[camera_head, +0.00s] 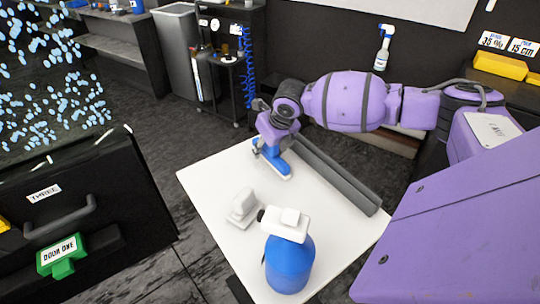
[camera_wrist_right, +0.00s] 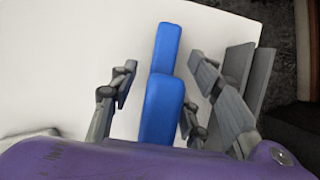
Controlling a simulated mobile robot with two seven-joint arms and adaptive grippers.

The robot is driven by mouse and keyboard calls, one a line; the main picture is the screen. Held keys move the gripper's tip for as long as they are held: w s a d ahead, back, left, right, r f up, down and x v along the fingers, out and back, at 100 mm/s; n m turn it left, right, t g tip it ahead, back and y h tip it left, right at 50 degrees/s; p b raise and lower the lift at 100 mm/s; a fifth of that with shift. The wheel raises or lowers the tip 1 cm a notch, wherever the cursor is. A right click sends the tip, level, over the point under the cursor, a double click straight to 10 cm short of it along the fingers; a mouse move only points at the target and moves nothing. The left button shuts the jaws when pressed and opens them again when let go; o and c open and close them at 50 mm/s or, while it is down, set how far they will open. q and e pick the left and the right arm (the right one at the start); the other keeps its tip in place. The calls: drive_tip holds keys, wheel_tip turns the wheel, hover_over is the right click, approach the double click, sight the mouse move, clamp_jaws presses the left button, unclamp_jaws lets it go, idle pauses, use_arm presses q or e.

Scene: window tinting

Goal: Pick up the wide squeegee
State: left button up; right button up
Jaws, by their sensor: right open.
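The wide squeegee, which I take to be the blue tool (camera_head: 277,167), lies on the white tabletop (camera_head: 215,180) near its far edge in the head view. In the right wrist view its blue body (camera_wrist_right: 160,105) runs up the middle, with a narrower-looking far part. My right gripper (camera_head: 268,146) is over it, pointing down. In the right wrist view the open fingers (camera_wrist_right: 162,75) stand on either side of the blue body, with visible gaps. Part of the squeegee is hidden under the gripper in the head view. My left gripper is not in view.
A long dark grey bar (camera_head: 335,175) lies close to the right of the squeegee. A white block (camera_head: 242,206) and a blue spray bottle (camera_head: 289,265) with a white top stand nearer on the table. A black door panel (camera_head: 100,205) is at left.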

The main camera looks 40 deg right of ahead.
drive_tip(key=shift+w+f, duration=0.1)
clamp_jaws()
idle(0.4)
